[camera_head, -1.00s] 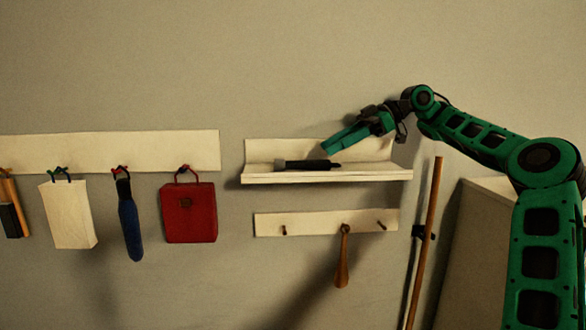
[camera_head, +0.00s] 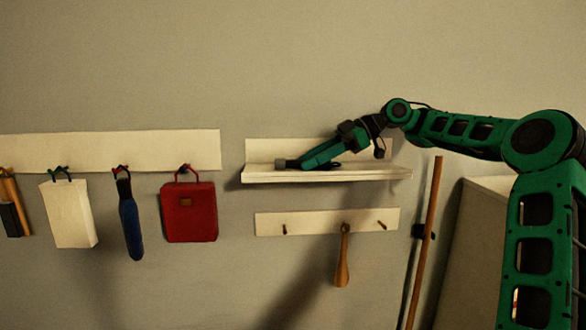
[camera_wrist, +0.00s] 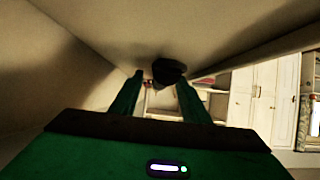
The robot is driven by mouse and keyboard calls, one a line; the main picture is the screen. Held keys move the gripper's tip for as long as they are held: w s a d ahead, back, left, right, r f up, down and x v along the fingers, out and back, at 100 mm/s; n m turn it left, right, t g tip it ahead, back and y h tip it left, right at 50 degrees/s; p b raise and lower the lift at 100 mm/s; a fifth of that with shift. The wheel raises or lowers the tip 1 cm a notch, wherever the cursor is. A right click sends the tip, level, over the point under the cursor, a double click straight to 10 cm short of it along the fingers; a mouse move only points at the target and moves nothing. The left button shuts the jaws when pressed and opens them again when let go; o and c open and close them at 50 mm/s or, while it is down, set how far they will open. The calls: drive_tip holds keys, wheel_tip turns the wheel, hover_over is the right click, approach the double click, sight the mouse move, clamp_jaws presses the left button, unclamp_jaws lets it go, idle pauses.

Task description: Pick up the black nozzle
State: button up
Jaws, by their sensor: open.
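The black nozzle (camera_head: 283,163) lies on the white wall shelf, with its grey-black end showing at the left and most of its length hidden behind my gripper (camera_head: 306,164) in the head view. In the wrist view the nozzle (camera_wrist: 167,70) shows as a dark round end between the tips of my gripper (camera_wrist: 160,82). The two green fingers are apart, one on each side of it. I cannot tell whether either finger touches it.
The white shelf (camera_head: 345,174) has a back board and a thin front edge. Below it is a peg rail (camera_head: 315,222) with a hanging wooden shoehorn-like tool (camera_head: 343,262). A red bag (camera_head: 189,222) hangs at left, and a wooden pole (camera_head: 426,230) stands at right.

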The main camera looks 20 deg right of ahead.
drive_tip(key=shift+c, duration=0.3)
clamp_jaws()
